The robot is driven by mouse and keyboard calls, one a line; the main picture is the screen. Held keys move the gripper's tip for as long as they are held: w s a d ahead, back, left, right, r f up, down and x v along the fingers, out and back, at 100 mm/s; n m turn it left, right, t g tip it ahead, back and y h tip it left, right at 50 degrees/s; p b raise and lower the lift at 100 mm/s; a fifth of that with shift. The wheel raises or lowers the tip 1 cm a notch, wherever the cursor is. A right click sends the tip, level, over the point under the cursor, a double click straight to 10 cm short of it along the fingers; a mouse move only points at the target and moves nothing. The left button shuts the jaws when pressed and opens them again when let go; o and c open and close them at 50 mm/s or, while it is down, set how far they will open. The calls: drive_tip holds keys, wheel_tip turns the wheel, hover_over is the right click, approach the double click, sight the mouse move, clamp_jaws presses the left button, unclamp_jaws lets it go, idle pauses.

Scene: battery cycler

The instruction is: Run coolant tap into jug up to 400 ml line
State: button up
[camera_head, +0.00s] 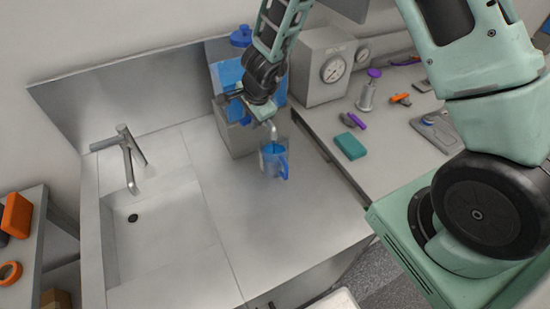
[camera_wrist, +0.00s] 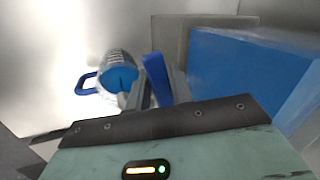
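The clear jug (camera_head: 273,163) with a blue handle stands on the steel counter under the tap spout (camera_head: 272,130). In the wrist view the jug (camera_wrist: 108,75) shows a blue surface inside that looks like coolant; the graduation lines and exact level cannot be read. The blue tap lever (camera_wrist: 157,78) stands between my fingers. My gripper (camera_wrist: 160,90) appears shut on it, with a finger on each side. In the head view my gripper (camera_head: 252,103) is at the front of the coolant tank (camera_head: 227,74), above and left of the jug; my wrist hides part of the tap.
A sink basin (camera_head: 150,235) with a grey faucet (camera_head: 126,155) is at left. A gauge box (camera_head: 322,68), a teal block (camera_head: 350,146) and small tools lie on the right bench. The counter in front of the jug is clear.

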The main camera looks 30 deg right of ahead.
drive_tip(key=shift+w+a+r+m+p, duration=0.2)
drive_tip(key=shift+w+m+p, duration=0.25)
drive_tip(key=shift+m, duration=0.35)
drive_tip(key=shift+w+f+m+h, duration=0.1)
drive_tip(key=shift+w+m+h, duration=0.05)
drive_tip(key=shift+m+h, duration=0.3)
drive_tip(key=shift+w+p, duration=0.15)
drive_tip(key=shift+p, duration=0.2)
drive_tip(key=shift+o, duration=1.2)
drive_tip(key=p+v, duration=0.5)
drive_tip(key=v, duration=0.3)
drive_tip(key=shift+w+d+p, duration=0.1)
drive_tip(key=shift+p, duration=0.25)
drive_tip(key=shift+f, duration=0.1)
